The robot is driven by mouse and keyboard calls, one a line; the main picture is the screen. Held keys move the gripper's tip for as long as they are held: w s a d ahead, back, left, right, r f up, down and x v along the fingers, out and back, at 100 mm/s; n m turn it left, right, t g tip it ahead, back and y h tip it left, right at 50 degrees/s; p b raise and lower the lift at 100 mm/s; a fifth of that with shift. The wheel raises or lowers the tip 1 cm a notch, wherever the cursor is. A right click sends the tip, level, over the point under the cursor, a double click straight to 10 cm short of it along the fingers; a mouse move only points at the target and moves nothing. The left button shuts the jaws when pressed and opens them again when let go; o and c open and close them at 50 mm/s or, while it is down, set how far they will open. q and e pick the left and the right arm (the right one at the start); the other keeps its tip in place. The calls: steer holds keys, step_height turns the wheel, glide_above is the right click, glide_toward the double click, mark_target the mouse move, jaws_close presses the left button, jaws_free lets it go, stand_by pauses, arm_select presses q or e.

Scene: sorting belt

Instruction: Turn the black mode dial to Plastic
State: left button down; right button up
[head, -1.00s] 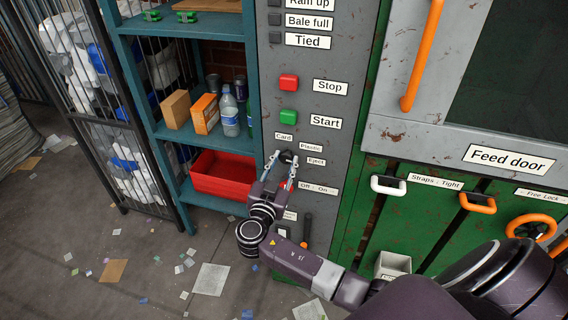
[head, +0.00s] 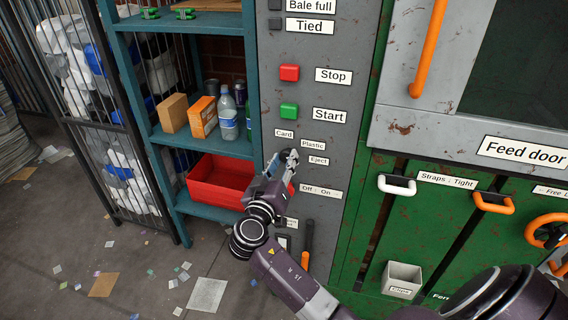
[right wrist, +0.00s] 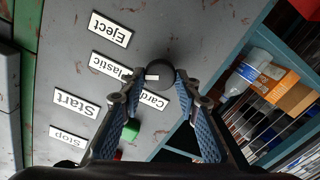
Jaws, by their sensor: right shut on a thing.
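The black mode dial (right wrist: 162,72) is on the grey control panel, beside the labels Card (head: 284,133), Plastic (head: 313,143) and Eject (head: 318,160). My right gripper (head: 283,158) is at the dial and shut on it, hiding most of it in the head view. In the right wrist view the two blue-padded fingers (right wrist: 158,82) sit on either side of the dial. A short pale mark on the dial lies on the side of the Plastic label (right wrist: 110,67); its exact setting is hard to tell. My left gripper is not in view.
The red Stop button (head: 289,73) and green Start button (head: 289,111) are above the dial. Left stands a teal shelf (head: 200,138) with bottles, boxes and a red bin (head: 218,183). Green strap machinery is right.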

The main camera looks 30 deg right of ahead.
steer(key=shift+n, duration=1.3)
steer(key=o, duration=1.1)
steer(key=shift+o, duration=0.2)
steer(key=v, duration=1.2)
